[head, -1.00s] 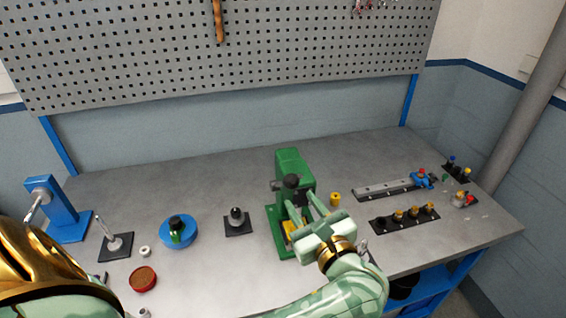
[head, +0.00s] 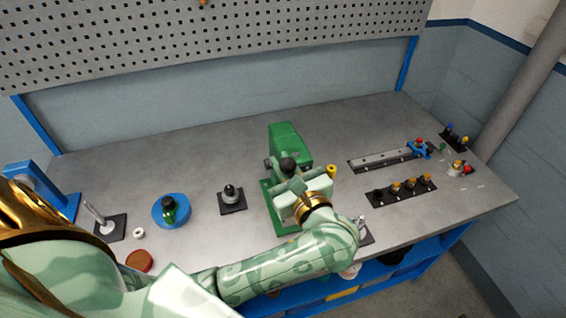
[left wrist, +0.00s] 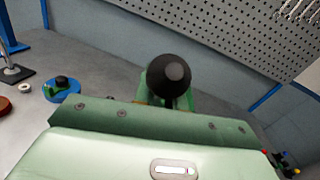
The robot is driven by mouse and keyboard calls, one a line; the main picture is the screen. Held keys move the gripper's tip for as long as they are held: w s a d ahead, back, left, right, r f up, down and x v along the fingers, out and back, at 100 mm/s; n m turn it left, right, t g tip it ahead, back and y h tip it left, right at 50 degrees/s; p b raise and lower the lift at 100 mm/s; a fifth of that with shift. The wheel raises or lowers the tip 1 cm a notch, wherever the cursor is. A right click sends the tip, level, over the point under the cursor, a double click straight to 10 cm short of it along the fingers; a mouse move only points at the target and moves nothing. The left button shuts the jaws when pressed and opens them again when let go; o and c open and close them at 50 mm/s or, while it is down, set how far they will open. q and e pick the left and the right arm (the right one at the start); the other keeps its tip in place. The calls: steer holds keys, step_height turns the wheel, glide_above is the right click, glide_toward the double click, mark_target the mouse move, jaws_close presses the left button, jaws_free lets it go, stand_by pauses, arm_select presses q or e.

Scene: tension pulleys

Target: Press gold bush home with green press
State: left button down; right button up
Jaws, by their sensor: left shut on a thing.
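The green press (head: 285,140) stands mid-bench with a black round knob (head: 287,165) at its front. My left gripper (head: 292,186) is at the front of the press, just below and beside the knob in the head view. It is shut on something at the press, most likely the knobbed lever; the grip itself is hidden. In the left wrist view the black knob (left wrist: 168,77) shows just beyond my gripper's body. A gold cylinder, perhaps a bush (head: 331,171), stands to the right of the press. The inside of the press is hidden behind my gripper. My right gripper is out of view.
A blue round fixture (head: 171,210) and a black square stand (head: 232,201) lie left of the press. The back of the bench is clear.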

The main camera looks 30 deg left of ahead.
arm_select(q)
steer(key=a+r+p, duration=0.1)
steer(key=w+r+g+h+p, duration=0.1)
steer(key=shift+w+a+r, duration=0.2)
steer(key=shift+a+r, duration=0.1)
steer(key=shift+a, duration=0.1)
steer(key=w+a+r+g+h+p, duration=0.1)
steer(key=w+a+g+h+p, duration=0.1)
steer(key=a+h, duration=0.1)
steer(key=shift+w+r+p, duration=0.3)
steer(key=shift+w+r, duration=0.05)
steer(key=shift+r, duration=0.05)
steer(key=shift+w+a, duration=0.15)
steer(key=shift+a, duration=0.05)
steer(key=shift+m, duration=0.3)
steer(key=c, duration=1.7)
jaws_free()
steer(key=shift+o, duration=1.2)
steer(key=shift+f, duration=0.1)
steer(key=shift+w+a, duration=0.1)
